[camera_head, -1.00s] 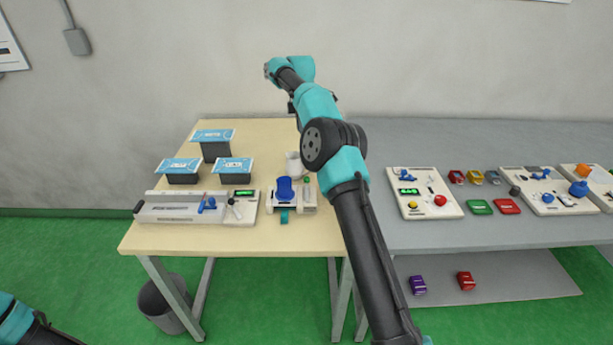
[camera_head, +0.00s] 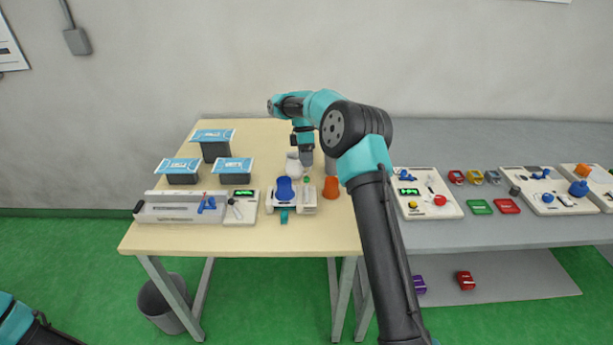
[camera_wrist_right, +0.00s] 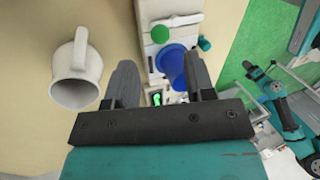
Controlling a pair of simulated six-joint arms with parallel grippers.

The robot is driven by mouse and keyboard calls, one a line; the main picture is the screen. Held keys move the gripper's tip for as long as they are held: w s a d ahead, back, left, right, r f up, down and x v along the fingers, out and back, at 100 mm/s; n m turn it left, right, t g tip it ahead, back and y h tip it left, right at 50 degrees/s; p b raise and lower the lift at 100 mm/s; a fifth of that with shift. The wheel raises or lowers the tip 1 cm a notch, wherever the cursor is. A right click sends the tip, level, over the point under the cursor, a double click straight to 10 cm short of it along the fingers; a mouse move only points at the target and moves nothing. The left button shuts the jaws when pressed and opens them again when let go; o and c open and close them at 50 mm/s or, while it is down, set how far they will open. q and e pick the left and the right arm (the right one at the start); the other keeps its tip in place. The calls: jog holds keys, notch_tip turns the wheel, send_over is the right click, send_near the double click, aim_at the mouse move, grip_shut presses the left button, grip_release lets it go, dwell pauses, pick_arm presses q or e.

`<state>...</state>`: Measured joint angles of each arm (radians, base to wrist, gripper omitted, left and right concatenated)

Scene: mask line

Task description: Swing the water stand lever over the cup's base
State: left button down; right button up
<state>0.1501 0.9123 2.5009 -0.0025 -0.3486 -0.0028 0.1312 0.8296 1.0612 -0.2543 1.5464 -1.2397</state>
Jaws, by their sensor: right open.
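The white stand (camera_head: 292,199) sits near the front of the wooden table, with a blue part (camera_head: 285,188) on top and a teal piece (camera_head: 283,215) at its front edge. I cannot tell for sure which part is the lever. A white mug (camera_head: 293,167) stands just behind it; in the right wrist view the mug (camera_wrist_right: 78,75) is left of the fingers. My right gripper (camera_head: 306,161) points down above the table behind the stand. In the wrist view the right gripper (camera_wrist_right: 158,65) is open and empty, with the blue part (camera_wrist_right: 170,62) showing between and beyond its fingers.
An orange cone-like piece (camera_head: 331,187) is right of the stand. A long white device (camera_head: 180,208) lies to its left, and several blue-topped dark boxes (camera_head: 212,140) stand at the back left. A grey bench (camera_head: 450,240) with control panels adjoins at the right.

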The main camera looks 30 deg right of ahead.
aim_at(307, 189)
jog(key=x, duration=0.6)
jog(key=c, duration=0.9)
